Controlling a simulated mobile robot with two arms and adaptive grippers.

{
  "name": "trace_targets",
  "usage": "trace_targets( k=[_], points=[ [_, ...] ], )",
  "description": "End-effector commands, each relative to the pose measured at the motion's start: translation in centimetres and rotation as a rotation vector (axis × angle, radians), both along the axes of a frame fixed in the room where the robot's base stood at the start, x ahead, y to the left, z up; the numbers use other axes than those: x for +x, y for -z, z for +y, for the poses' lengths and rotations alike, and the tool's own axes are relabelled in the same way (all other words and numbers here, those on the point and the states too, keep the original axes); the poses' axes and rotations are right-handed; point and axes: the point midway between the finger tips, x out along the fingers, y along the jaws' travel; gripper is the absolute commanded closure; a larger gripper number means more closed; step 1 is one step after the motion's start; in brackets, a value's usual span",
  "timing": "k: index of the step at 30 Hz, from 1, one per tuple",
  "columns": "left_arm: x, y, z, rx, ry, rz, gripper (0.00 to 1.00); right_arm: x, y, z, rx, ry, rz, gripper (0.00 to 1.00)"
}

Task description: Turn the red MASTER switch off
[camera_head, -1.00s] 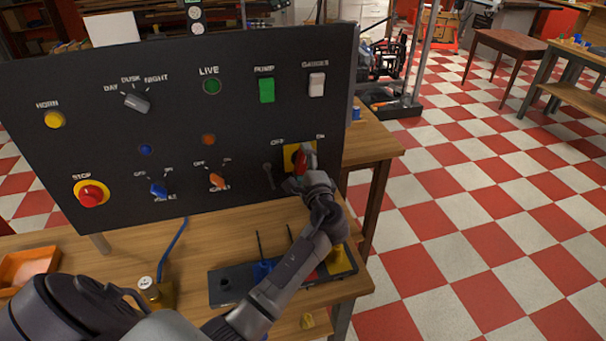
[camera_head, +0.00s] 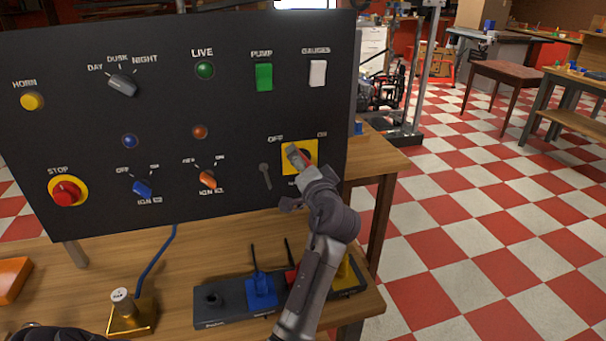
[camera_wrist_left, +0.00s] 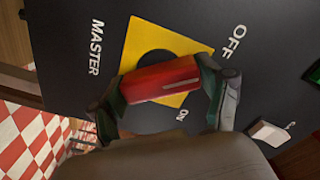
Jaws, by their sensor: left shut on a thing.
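The red MASTER switch (camera_wrist_left: 160,80) sits on a yellow plate (camera_head: 312,147) at the lower right of the black panel (camera_head: 90,115). My left gripper (camera_head: 298,156) is at this plate and covers most of the switch in the head view. In the left wrist view, the two fingers of the left gripper (camera_wrist_left: 165,92) are shut on the red handle, one at each end. The handle slants with one end toward the OFF label (camera_wrist_left: 236,45); the ON label (camera_wrist_left: 181,114) lies to one side of it.
Close by on the panel are a grey key-like lever (camera_head: 265,176), an orange switch (camera_head: 208,180) and a white GAUGES switch (camera_head: 318,73). Below, on the wooden table (camera_head: 205,235), stand a dark tray (camera_head: 233,308) with plugs and a brass-based post (camera_head: 130,316). The checkered floor at right is open.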

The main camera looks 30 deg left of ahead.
Motion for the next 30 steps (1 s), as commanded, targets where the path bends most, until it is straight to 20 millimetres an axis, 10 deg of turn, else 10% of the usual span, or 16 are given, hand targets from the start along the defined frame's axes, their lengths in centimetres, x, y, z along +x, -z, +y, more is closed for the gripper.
trace_targets(
  k=[26,27,30],
  points=[
    [0.0,0.1,0.0,-0.104,0.0,-0.116,0.58,0.0,2.0,0.0,0.0,0.001,0.0,1.0],
    [0.0,0.1,0.0,-0.104,0.0,-0.116,0.18,0.0,2.0,0.0,0.0,0.001,0.0,1.0],
    [0.0,0.1,0.0,-0.103,0.0,-0.115,0.01,0.0,2.0,0.1,0.001,0.001,0.0,1.0]
  ],
)
